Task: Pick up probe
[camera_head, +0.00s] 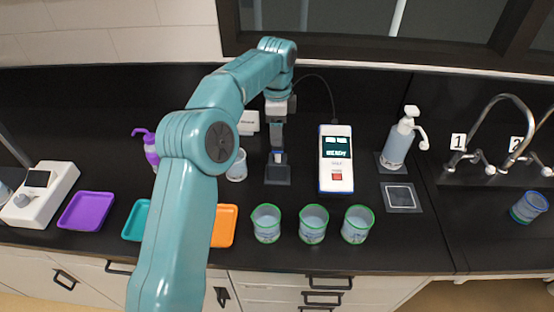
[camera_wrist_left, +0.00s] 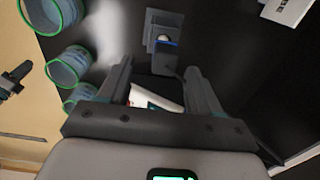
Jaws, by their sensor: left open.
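The probe (camera_head: 279,157) shows only as a small pale and blue piece at its dark grey holder (camera_head: 278,176), left of the white meter (camera_head: 336,178). My left arm hides much around it. My left gripper (camera_head: 277,146) points down over the holder. In the left wrist view its two fingers are apart (camera_wrist_left: 158,68) with nothing held between them. The holder (camera_wrist_left: 155,22) lies beyond the fingertips there, with a round pale top and a blue part. A thin dark cable (camera_head: 325,85) arcs from the meter behind my arm. My right gripper is not in view.
Several green-rimmed beakers (camera_head: 313,223) stand along the front edge. A pump bottle (camera_head: 398,142) and sink taps are at right.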

